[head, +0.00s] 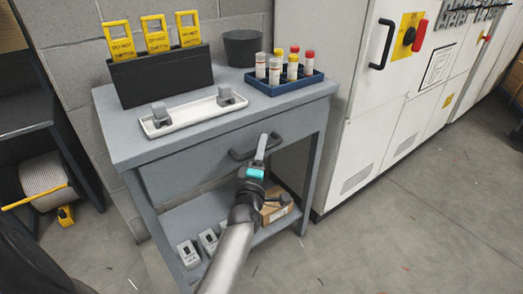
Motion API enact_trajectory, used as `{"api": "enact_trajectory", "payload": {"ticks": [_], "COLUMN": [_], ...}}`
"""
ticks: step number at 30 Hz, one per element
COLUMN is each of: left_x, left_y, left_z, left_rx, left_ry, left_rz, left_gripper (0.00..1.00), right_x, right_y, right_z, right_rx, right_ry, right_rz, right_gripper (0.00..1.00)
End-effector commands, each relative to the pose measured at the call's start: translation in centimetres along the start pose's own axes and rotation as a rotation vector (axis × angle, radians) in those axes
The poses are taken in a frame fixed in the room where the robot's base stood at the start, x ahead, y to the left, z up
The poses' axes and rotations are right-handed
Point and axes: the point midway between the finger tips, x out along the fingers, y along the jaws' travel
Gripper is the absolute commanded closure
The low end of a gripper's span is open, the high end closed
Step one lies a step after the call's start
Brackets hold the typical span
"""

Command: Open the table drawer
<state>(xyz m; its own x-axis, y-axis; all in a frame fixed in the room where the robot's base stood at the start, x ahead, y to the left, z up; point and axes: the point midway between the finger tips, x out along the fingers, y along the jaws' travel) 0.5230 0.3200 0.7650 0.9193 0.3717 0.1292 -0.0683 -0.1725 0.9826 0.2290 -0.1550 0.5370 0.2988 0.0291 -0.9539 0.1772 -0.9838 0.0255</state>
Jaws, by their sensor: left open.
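The grey metal table (122,150) stands against the block wall, with a wide drawer (190,171) under its top. The drawer looks shut, its front about flush with the table frame. A dark bar handle (239,156) runs across the drawer front. My left gripper (263,147) is open at the right part of this handle and covers some of it. I cannot tell whether its fingers are around the handle or just in front of it. My right gripper is not in view.
On the table top are a black holder (160,78) with yellow tags, a white tray (160,128), a dark pot (242,48) and a blue rack (285,88) with several tubes. A carton (278,207) sits on the lower shelf. White cabinets (365,110) stand right; floor in front is clear.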

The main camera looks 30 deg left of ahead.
Motion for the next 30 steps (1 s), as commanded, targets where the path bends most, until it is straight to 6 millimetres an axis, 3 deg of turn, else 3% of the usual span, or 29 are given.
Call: {"api": "enact_trajectory", "payload": {"ticks": [2,16,30], "left_x": [0.00,-0.03,-0.04], "left_y": [0.02,0.02,0.01], "left_z": [-0.01,0.00,0.01], "left_rx": [0.000,0.000,-0.001], "left_ry": [0.000,0.000,0.000], "left_rz": [0.000,0.001,0.000], "left_gripper": [0.48,1.00,1.00], "right_x": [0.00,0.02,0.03], "right_y": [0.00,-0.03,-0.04], "right_z": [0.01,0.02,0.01], "right_rx": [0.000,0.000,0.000], "right_ry": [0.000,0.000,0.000], "right_rz": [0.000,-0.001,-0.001], "right_gripper": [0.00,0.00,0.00]}}
